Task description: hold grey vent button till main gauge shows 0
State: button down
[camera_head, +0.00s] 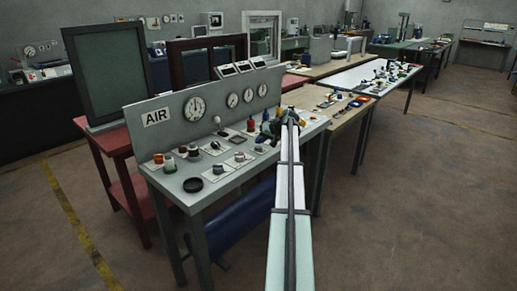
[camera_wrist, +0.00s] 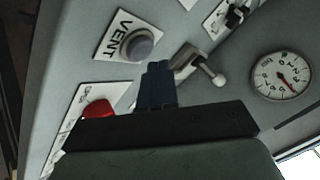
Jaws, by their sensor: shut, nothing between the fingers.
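The grey vent button (camera_wrist: 138,45) is a round cap on a white plate marked VENT, upper left of centre in the wrist view. My gripper (camera_wrist: 158,66) is shut and empty, its dark blue fingertips just to the lower right of the button in the picture, not over it. I cannot tell the depth gap. In the head view my gripper (camera_head: 268,130) is over the right part of the bench panel, and I cannot pick out the vent button there. The largest gauge (camera_head: 195,106) is on the upright board; its reading is too small to make out.
A metal lever with a round knob (camera_wrist: 212,77) is close right of my fingers. A red button (camera_wrist: 97,110) is at lower left. A gauge (camera_wrist: 280,75) is at right, its needle slanting to lower right. Smaller gauges (camera_head: 233,100) and several controls crowd the bench.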

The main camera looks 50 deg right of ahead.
aim_at(261, 147)
jog(key=shift+f, duration=0.15)
dwell(0.5)
jog(key=shift+f, duration=0.25)
jog(key=shift+f, duration=0.5)
dwell(1.9)
jog(key=shift+r, duration=0.2)
dwell(2.6)
jog(key=shift+r, duration=0.7)
jog(key=shift+r, duration=0.1)
jog(key=shift+r, duration=2.4)
